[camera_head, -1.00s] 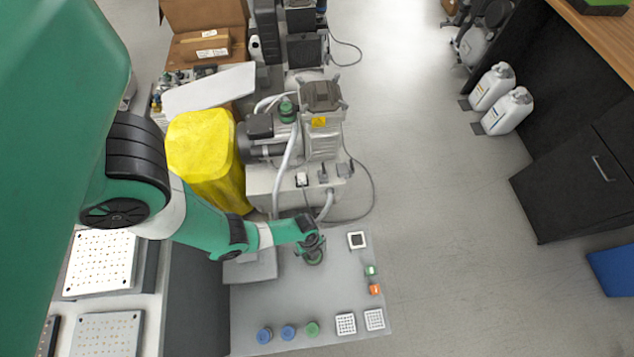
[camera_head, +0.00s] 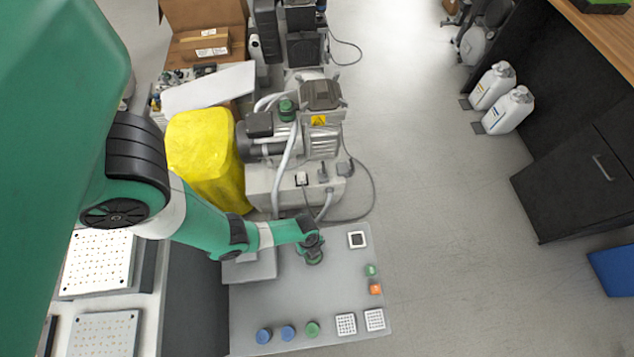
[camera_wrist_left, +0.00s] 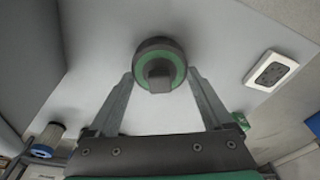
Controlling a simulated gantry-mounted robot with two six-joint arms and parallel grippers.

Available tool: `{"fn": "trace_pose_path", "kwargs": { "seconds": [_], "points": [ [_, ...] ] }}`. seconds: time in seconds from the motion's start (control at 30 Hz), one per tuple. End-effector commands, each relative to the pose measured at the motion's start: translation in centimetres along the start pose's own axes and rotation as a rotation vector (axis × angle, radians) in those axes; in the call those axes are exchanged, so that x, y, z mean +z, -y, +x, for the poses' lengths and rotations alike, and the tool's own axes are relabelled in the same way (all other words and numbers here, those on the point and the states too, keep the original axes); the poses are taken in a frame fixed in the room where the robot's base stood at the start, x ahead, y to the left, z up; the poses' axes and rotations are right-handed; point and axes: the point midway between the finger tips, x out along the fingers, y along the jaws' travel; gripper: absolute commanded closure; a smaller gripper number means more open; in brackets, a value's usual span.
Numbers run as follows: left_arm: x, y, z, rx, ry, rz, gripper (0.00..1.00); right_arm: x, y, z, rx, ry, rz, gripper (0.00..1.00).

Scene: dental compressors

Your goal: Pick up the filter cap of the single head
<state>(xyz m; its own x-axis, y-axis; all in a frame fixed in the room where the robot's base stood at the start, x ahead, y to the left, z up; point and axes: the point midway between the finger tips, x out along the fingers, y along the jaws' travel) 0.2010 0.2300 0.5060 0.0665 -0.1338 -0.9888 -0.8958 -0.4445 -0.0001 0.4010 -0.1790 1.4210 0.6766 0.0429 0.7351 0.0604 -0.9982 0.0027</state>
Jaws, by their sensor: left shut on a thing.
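The filter cap (camera_wrist_left: 160,50), dark with a green ring and a raised dark bar across its middle, shows in the left wrist view. My left gripper (camera_wrist_left: 161,77) is shut on it, with one finger at each side. In the head view my left gripper (camera_head: 312,256) points down over the grey table, and the cap there is a small dark and green shape between the fingers. I cannot tell whether the cap touches the table top. The compressor (camera_head: 300,140) stands behind, with a green-topped part (camera_head: 287,110) on it. My right gripper is not in view.
The grey table (camera_head: 290,297) carries blue and green caps (camera_head: 288,332) at the front, white grid pieces (camera_head: 346,324), a black-centred white square (camera_head: 357,240), and small green and orange pieces (camera_head: 376,288). A yellow-covered object (camera_head: 203,155) stands beside the compressor. The table's middle is clear.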

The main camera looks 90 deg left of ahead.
Motion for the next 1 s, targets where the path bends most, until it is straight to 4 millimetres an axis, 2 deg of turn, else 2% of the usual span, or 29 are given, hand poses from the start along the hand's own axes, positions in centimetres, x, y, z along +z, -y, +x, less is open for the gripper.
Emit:
{"fn": "trace_pose_path", "kwargs": {
  "seconds": [0.17, 0.27, 0.37, 0.5, 0.53, 0.7, 1.0],
  "points": [
    [-0.3, 0.0, -2.0, 0.000, 0.000, 0.000, 0.69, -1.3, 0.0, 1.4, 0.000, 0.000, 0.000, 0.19],
    [-0.6, 0.0, -3.8, 0.000, 0.000, 0.000, 0.69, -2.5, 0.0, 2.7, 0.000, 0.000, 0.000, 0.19],
    [-2.2, -1.6, -6.1, 0.002, 0.000, 0.009, 0.69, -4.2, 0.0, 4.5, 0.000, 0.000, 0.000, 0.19],
    [-5.2, -4.3, -10.3, 0.002, 0.000, 0.016, 0.69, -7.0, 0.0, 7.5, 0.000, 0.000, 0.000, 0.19],
    [-5.7, -5.0, -9.5, 0.004, 0.001, 0.017, 0.69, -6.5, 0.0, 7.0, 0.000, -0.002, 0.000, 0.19],
    [-8.4, -7.8, -10.4, 0.001, -0.001, 0.015, 0.69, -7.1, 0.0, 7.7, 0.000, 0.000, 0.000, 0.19],
    [-10.8, -10.3, -11.3, 0.001, 0.000, 0.005, 0.69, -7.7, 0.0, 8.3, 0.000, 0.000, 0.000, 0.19]
  ]
}}
